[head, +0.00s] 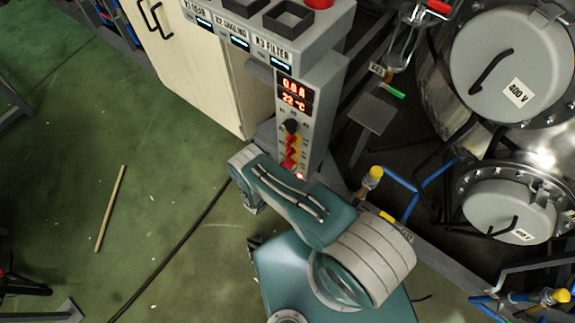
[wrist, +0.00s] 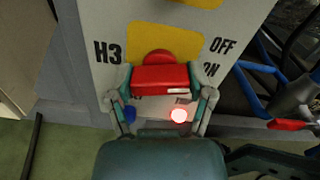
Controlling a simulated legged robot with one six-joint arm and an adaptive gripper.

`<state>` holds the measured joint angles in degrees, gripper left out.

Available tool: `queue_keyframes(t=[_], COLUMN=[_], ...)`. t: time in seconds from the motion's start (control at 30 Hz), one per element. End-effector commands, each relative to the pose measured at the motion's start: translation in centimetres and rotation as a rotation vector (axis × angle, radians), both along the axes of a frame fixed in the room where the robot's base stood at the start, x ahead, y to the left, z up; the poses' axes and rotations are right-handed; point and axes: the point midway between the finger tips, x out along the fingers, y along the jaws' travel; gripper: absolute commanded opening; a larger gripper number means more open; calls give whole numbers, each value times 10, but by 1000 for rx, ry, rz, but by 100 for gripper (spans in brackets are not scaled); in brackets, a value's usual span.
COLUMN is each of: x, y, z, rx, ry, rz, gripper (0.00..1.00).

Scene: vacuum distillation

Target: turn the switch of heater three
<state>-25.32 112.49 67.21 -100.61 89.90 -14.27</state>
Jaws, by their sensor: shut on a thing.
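The heater three switch (wrist: 165,78) is a red knob on a yellow plate (wrist: 172,42), with H3 printed at its left and OFF and ON at its right. Its bar lies about level in the wrist view, with a white stripe on its lower right. My gripper (wrist: 163,92) has one finger at each end of the red bar and is shut on it. In the head view, the panel (head: 318,105) shows red switches on yellow plates in a column; my arm covers the lowest part, and my gripper is hidden there.
A lit round lamp (wrist: 179,115) and a blue button (wrist: 130,113) sit below the switch. Steel vessels (head: 510,70) and blue pipes (head: 432,178) stand at the right. Green floor (head: 150,220) is mostly open at the left.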

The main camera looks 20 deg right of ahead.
Motion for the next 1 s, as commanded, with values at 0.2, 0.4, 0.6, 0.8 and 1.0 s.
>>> queue_keyframes(t=[0.2, 0.4, 0.6, 0.8, 1.0], x=[4, 5, 6, 6, 7], y=[1, 2, 3, 4, 4], z=[1, 0, 0, -1, -2], rx=[-116, -227, -338, -450, -559], ry=[159, 313, 466, 620, 770], rz=[3, 4, 6, 7, 9], gripper=[21, 21, 21, 21, 21])
